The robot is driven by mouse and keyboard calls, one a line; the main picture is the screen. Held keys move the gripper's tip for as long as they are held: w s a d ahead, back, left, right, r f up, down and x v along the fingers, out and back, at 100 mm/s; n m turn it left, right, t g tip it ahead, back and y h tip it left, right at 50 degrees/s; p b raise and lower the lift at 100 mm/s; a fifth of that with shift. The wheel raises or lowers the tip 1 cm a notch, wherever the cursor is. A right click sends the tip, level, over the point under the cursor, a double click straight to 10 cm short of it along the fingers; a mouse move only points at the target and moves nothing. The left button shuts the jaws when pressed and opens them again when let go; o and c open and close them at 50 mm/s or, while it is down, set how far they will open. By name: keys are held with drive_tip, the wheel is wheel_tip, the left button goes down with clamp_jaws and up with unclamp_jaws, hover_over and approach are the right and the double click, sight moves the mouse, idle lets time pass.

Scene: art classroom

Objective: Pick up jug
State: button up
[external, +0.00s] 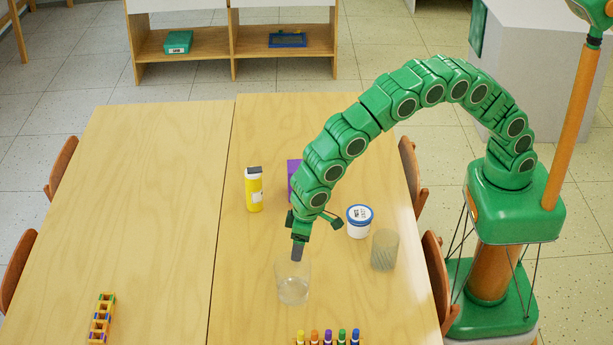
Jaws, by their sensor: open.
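A clear, see-through vessel (293,291) stands upright on the table; it looks like the jug, though no handle or spout can be made out. My gripper (297,256) points down at its rim, with the fingertips at or just inside the top; I cannot tell whether they touch it. The gripper is open, but the gap between its fingers is hard to see from this side. A second glass vessel (385,250), greyish and ribbed, stands to the right.
A white tub with a blue rim (359,221), a yellow bottle (253,189) and a purple box (294,178), partly behind my arm, stand near my gripper. Several coloured markers (328,338) are at the front edge. A yellow rack (102,318) is at left. The left table half (150,200) is mostly clear.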

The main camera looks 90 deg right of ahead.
hover_over(294, 277)
drive_tip(key=s+d, duration=0.1)
drive_tip(key=d, duration=0.1)
drive_tip(key=f, duration=0.4)
drive_tip(key=shift+s+d, duration=0.1)
drive_tip(key=shift+d, duration=0.1)
drive_tip(key=shift+c, duration=0.3)
clamp_jaws()
drive_tip(key=shift+r, duration=0.2)
